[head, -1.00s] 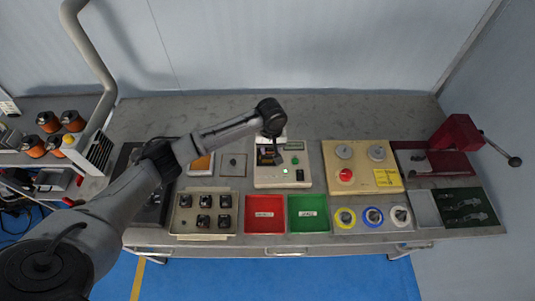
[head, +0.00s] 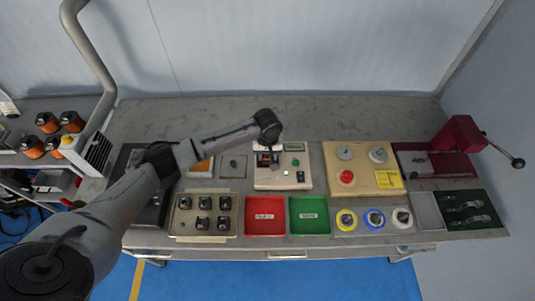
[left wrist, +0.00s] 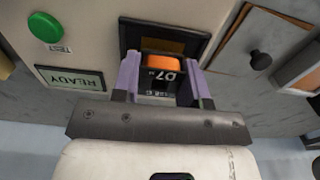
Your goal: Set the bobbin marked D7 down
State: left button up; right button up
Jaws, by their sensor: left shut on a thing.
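My left gripper (left wrist: 162,82) is shut on a black bobbin marked D7 (left wrist: 158,76) with an orange top, a purple finger on each side of it. The bobbin is at the dark-framed recess (left wrist: 188,40) of a pale tester, which has a green TEST button (left wrist: 45,28) and a display reading READY (left wrist: 72,79). I cannot tell whether the bobbin touches the recess floor. In the head view, the gripper (head: 268,157) is over the tester (head: 264,183), and the arm partly hides the recess. My right gripper is not in view.
In front stand a beige tray (head: 181,232) with several black bobbins, a red bin (head: 265,222) and a green bin (head: 309,222). A beige panel (head: 361,155) with a red button is to the right. A red lever press (head: 458,134) is at the far right. The back of the bench is clear.

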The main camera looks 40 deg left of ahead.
pick_arm(q)
jog(key=shift+f, duration=0.1)
